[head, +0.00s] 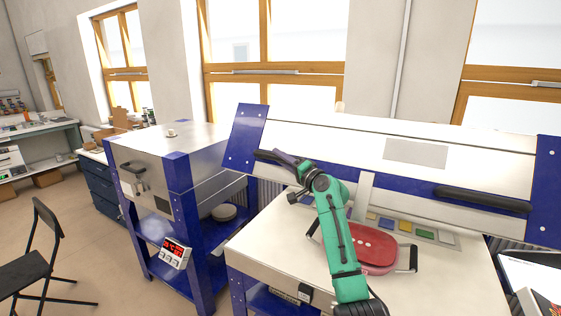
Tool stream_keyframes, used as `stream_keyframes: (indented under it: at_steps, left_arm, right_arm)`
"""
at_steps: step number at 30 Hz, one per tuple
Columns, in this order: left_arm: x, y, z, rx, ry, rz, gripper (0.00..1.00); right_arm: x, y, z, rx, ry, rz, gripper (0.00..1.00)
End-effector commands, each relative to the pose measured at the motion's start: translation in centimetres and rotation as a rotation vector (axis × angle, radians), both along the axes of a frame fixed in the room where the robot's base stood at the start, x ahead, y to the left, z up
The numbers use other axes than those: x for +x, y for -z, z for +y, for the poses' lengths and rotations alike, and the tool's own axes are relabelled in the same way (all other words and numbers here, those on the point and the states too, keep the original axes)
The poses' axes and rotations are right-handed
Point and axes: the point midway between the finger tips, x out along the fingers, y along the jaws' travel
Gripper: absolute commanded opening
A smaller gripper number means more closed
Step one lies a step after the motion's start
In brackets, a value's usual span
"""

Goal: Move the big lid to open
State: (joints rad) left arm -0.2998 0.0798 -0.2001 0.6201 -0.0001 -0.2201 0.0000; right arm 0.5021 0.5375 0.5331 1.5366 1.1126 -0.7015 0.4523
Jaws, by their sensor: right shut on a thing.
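The big lid (345,151) is a long white panel with blue ends, over the right-hand kiln. It is raised and tilted, with a wide gap between it and the white kiln bed (275,235). My green right arm reaches up across the bed. My left gripper is out of view.
A red tray (362,250) with dark handles and several coloured tiles (405,227) lie on the bed under the lid. A smaller closed kiln (160,150) stands to the left on a blue frame. A black chair (40,245) stands far left, with clear floor beside it.

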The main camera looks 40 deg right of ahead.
Motion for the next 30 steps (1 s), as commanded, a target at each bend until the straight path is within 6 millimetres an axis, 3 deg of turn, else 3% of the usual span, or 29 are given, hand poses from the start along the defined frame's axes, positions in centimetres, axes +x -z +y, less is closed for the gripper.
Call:
stream_keyframes:
  at_steps: [4,5,6,7,20,30]
  left_arm:
    - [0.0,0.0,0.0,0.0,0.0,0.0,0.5]
    - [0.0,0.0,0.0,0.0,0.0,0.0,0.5]
    - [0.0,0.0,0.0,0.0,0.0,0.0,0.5]
    - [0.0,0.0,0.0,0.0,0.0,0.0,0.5]
    - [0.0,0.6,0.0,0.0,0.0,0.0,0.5]
    - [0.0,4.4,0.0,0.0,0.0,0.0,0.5]
  right_arm:
    - [0.0,-0.1,0.0,-0.004,0.002,-0.002,0.0]
    - [0.0,-0.1,0.0,-0.004,0.002,-0.002,0.4]
    - [0.0,-0.1,0.0,-0.003,0.001,-0.002,0.55]
    - [0.0,-0.1,0.0,-0.003,0.001,-0.002,0.62]
    - [-0.9,0.4,0.1,-0.002,0.001,-0.001,0.62]
    - [-8.2,2.1,0.6,-0.005,0.002,0.0,0.62]
